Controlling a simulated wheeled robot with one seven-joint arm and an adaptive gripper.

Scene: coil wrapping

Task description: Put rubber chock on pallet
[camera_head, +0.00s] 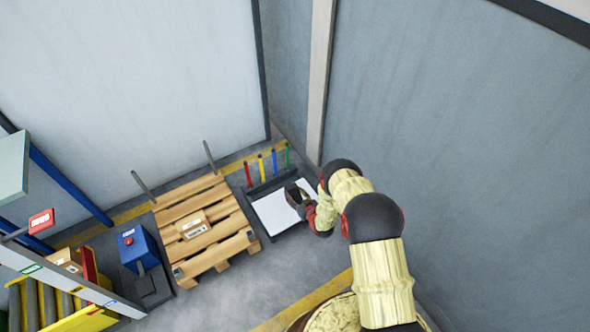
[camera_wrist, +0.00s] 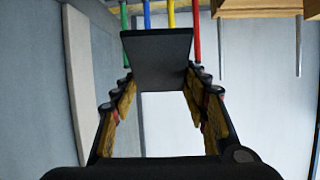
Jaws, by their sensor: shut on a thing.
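The rubber chock is a dark, flat-faced block (camera_wrist: 157,58) between my fingertips in the wrist view. My gripper (camera_wrist: 160,80) is shut on it, with one finger at each side. In the head view my gripper (camera_head: 302,201) is over the white-topped, black-edged stand (camera_head: 272,213), and the chock is a small dark shape there, partly hidden by the gripper. Whether the chock touches the stand I cannot tell. The wooden pallet (camera_head: 219,252) lies on the floor left of the stand, with a small cardboard box (camera_head: 193,225) on it.
Red, yellow, blue and green posts (camera_head: 262,165) rise behind the stand. Two grey posts (camera_head: 142,185) stand at the pallet's far side. A blue box with a red button (camera_head: 135,248) is left of the pallet. A wall (camera_head: 450,130) runs along the right.

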